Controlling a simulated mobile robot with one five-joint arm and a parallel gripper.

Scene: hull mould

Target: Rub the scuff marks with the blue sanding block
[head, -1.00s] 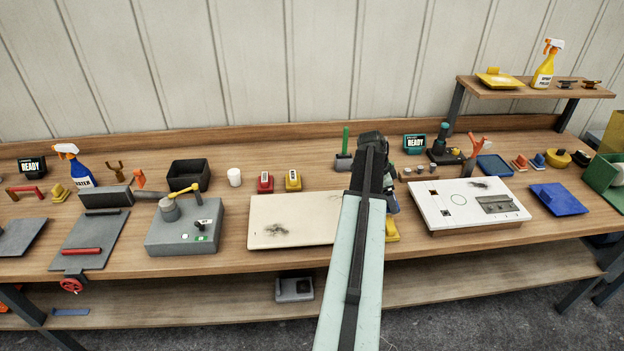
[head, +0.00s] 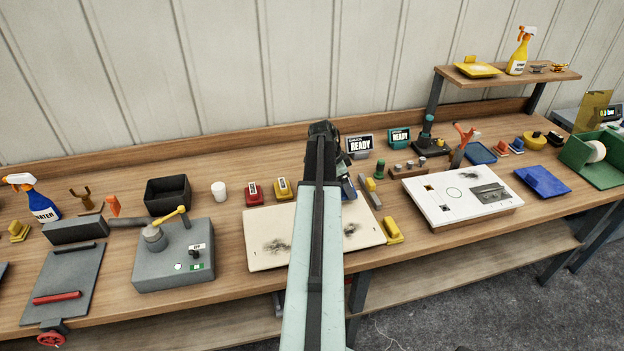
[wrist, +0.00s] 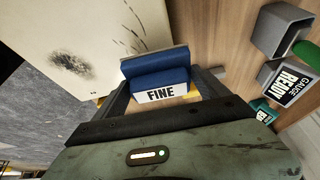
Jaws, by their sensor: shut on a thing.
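My gripper (wrist: 163,84) is shut on the blue sanding block (wrist: 156,68), which has a white FINE label facing the wrist camera. In the head view my arm hides most of the gripper, and a bit of the blue block (head: 348,188) shows at its right. The cream panel (head: 370,218) lies flat on the bench. It bears one dark scuff mark (head: 277,246) left of my arm and another (head: 350,229) just right of it. The wrist view shows a scuff (wrist: 72,64) left of the block. I cannot tell whether the block touches the panel.
A yellow block (head: 393,231) sits at the panel's right edge. Red (head: 254,194) and yellow (head: 282,190) labelled blocks stand behind the panel. A grey box with a lever (head: 175,255) is at left. A white panel (head: 440,200) is at right. A READY gauge (head: 360,147) stands behind.

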